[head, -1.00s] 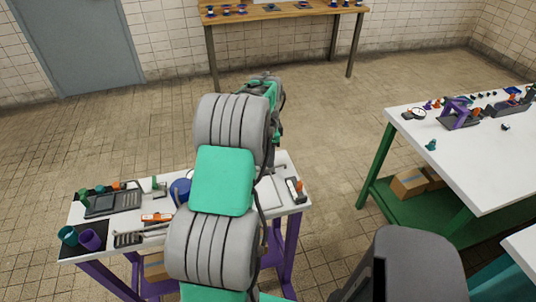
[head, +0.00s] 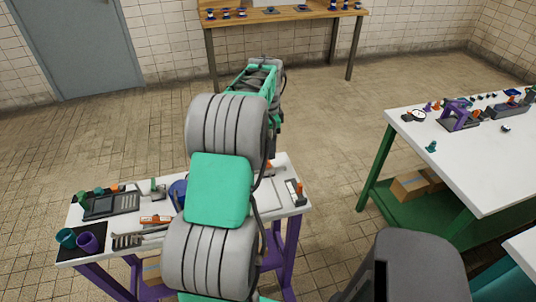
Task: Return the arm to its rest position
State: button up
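My arm, grey with green panels, rises from the bottom of the head view and stretches forward over the small white table (head: 70,250). Its far end shows above the back edge of that table, against the bare floor. My gripper's fingers are hidden behind my own arm links, so I cannot see whether they are open or shut, or whether they hold anything.
The small table bears a teal cup (head: 66,238), a purple cup (head: 87,243), a dark tray (head: 111,205) and several tools, partly behind my arm. A larger white table (head: 480,165) stands right. A wooden bench (head: 290,14) is at the back. Floor between is clear.

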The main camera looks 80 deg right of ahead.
jog(key=shift+r, duration=0.95)
jog(key=w+a+r+n+t+h, duration=0.1)
jog(key=w+a+r+n, duration=0.2)
jog(key=w+a+n, duration=0.6)
jog(key=w+a+r+n, duration=0.2)
jog(key=w+a+n, duration=0.2)
jog(key=w+a, duration=0.95)
jog(key=w+a+n+t, duration=0.1)
jog(key=w+a+n, duration=0.15)
jog(key=a, duration=0.35)
jog(key=w+a+n, duration=0.2)
jog(key=a+n, duration=0.2)
jog(key=a, duration=0.3)
jog(key=s+a+f+n, duration=0.1)
jog(key=s+a+n, duration=0.1)
jog(key=a+n, duration=0.3)
jog(key=s+a+f+n+t+y, duration=0.1)
jog(key=a+n, duration=0.5)
jog(key=a, duration=0.7)
jog(key=shift+s+a+f, duration=0.25)
jog(key=shift+s, duration=0.45)
